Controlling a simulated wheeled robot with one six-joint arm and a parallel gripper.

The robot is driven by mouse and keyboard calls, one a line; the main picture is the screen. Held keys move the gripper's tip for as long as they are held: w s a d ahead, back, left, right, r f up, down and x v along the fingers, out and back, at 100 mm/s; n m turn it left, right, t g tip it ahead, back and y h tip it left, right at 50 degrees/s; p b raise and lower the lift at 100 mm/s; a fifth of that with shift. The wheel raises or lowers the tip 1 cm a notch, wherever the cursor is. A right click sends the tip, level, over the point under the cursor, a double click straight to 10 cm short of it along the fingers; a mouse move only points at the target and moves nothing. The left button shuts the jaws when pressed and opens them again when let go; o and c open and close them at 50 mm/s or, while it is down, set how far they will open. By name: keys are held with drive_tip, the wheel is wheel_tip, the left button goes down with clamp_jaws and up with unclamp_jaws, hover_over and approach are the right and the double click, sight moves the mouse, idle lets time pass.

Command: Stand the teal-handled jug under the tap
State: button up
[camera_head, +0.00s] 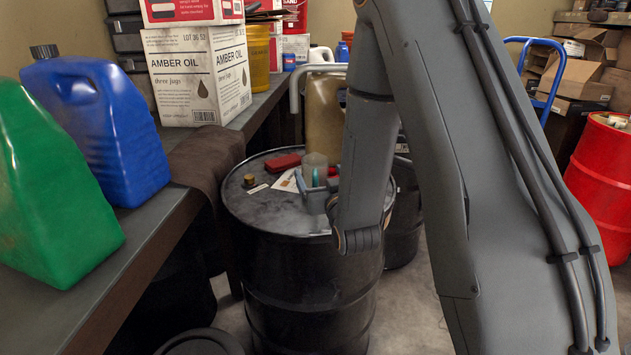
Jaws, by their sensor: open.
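The jug (312,160) is a clear, cloudy cylinder with a teal handle (315,177), standing on the top of a black drum (255,210). My gripper (317,189) is open and low over the drum top, at the near side of the jug. Its fingers appear to lie on either side of the teal handle; whether they touch it I cannot tell. My arm comes down from the upper right and hides the right part of the drum top. I cannot make out the tap clearly.
A red object (283,162), a brass-coloured cap (249,180) and papers lie on the drum top. A tan container (323,105) stands behind. At left, a bench (140,225) holds a green jug (50,190), a blue jug (100,130) and boxes. A red drum (598,185) stands right.

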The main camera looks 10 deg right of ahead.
sight(315, 159)
drive_tip(key=shift+w+r+p, duration=0.15)
drive_tip(key=shift+w+p, duration=0.2)
drive_tip(key=shift+w, duration=0.75)
drive_tip(key=w+p, duration=0.1)
drive_tip(key=w, duration=0.1)
drive_tip(key=w+p, duration=0.1)
drive_tip(key=w, duration=0.2)
drive_tip(key=shift+w+d+f, duration=0.15)
drive_tip(key=shift+w+f, duration=0.05)
drive_tip(key=shift+w, duration=0.15)
drive_tip(key=c, duration=1.6)
drive_tip(key=shift+r, duration=0.1)
